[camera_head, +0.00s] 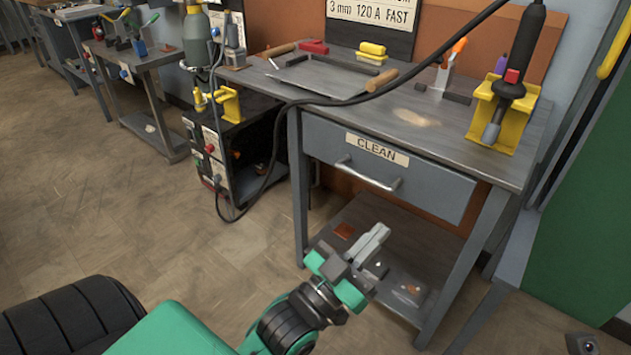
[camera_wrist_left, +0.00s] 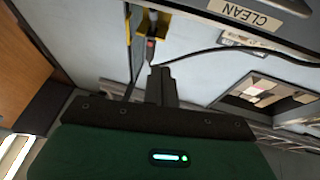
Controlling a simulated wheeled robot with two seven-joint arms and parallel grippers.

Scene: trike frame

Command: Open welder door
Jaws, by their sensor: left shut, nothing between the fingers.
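The welder (camera_head: 212,160) is a dark box with a pale control panel, a red knob and cables, standing on the floor at the left end of the CLEAN workbench. I cannot make out which part is its door; its right side is dark and partly behind a cable and the bench leg. My left gripper (camera_head: 378,236) is shut and empty, in front of the workbench below its drawer, well to the right of the welder and apart from it. Its closed fingers (camera_wrist_left: 160,86) also show in the left wrist view. My right gripper is not in view.
The workbench drawer (camera_head: 388,176) with a bar handle is closed. A lower shelf (camera_head: 400,252) lies behind my left gripper. A black cable (camera_head: 285,115) loops from the bench tools past the welder. Open floor (camera_head: 150,225) lies in front of the welder.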

